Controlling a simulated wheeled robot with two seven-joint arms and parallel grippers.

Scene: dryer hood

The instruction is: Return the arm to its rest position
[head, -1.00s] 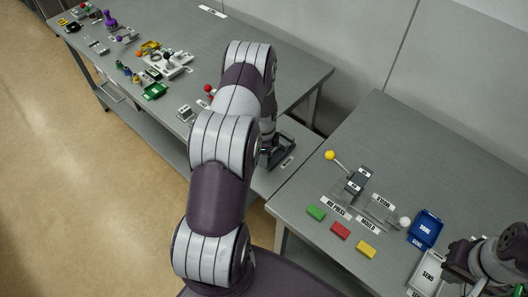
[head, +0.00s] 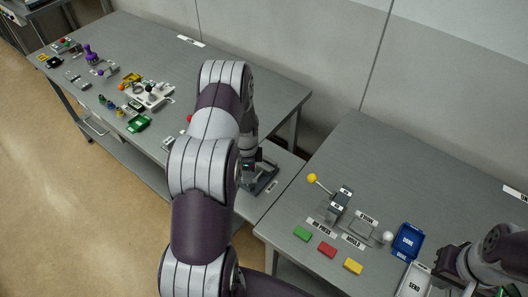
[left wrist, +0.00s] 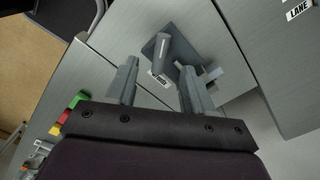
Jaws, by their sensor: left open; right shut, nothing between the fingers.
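My left arm rises from the bottom middle of the head view and bends down at its far end. My left gripper (head: 252,166) is there, partly hidden by the arm, over the small low table. In the left wrist view my left gripper (left wrist: 160,68) is open and empty. A grey post on a dark plate (left wrist: 172,50) stands beyond and between its fingertips; I cannot tell whether they touch. It seems to be the dark fixture (head: 265,181) in the head view. My right gripper (head: 447,264) is at the lower right, shut and empty, by the SEND tray (head: 415,282).
The right table (head: 400,165) holds a yellow-knobbed lever (head: 326,191), green, red (head: 327,250) and yellow blocks, and a blue DONE tray (head: 407,240). The long left table (head: 230,75) carries several small fixtures.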

